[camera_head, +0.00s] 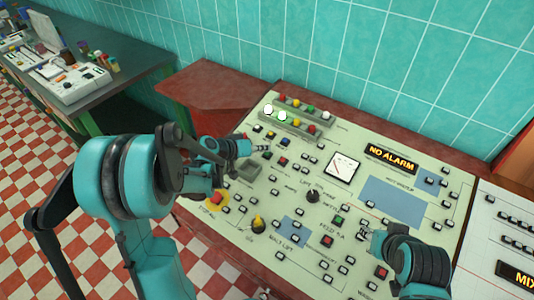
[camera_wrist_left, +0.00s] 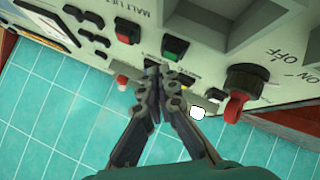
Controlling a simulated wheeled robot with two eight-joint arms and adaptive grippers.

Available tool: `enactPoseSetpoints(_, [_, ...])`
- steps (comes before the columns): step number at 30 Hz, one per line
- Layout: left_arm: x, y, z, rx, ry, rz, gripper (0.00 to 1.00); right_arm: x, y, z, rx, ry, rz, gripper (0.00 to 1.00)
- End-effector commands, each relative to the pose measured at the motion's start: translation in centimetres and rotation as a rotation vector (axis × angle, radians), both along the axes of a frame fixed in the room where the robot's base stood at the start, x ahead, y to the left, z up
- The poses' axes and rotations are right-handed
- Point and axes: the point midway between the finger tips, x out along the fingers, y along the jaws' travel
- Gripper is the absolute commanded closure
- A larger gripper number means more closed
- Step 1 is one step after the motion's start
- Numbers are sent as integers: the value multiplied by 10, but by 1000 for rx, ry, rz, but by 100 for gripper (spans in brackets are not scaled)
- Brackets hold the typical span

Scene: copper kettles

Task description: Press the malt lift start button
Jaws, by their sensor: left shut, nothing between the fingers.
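The cream control panel (camera_head: 330,225) carries many small buttons. In the left wrist view, a square green button (camera_wrist_left: 175,48) sits just beyond my left fingertips. A red button (camera_wrist_left: 128,32) is to its left, under the upside-down label "MALT LIFT" (camera_wrist_left: 130,10). My left gripper (camera_head: 249,147) is over the panel's left part; its fingers are closed together and empty in the wrist view (camera_wrist_left: 162,72). I cannot tell whether the tips touch the panel. My right gripper (camera_head: 367,235) is low over the panel's right side; its finger gap is unclear.
A red and black ON/OFF knob (camera_wrist_left: 240,85) is right of the left fingers. A red mushroom button (camera_head: 217,197) on yellow, a grey box (camera_head: 245,168) and a lamp row (camera_head: 295,115) are on the panel. Teal tiled wall (camera_head: 350,50) stands behind; a dark bench (camera_head: 120,65) is far left.

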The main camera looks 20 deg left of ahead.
Motion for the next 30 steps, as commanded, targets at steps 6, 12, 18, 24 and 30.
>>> enactPoseSetpoints(6, [1,-1,-8,0,0,0,100,0,0,-8,0,0,0,60])
enactPoseSetpoints(12, [2,-1,-8,0,0,0,100,0,0,-9,0,0,0,60])
enactPoseSetpoints(18, [1,-1,-8,0,0,0,100,0,0,-8,0,0,0,60])
enactPoseSetpoints(24, [2,-1,-10,0,0,0,100,0,0,-10,0,0,0,60])
enactPoseSetpoints(30, [2,-1,-12,0,0,0,100,0,0,-13,0,0,0,60])
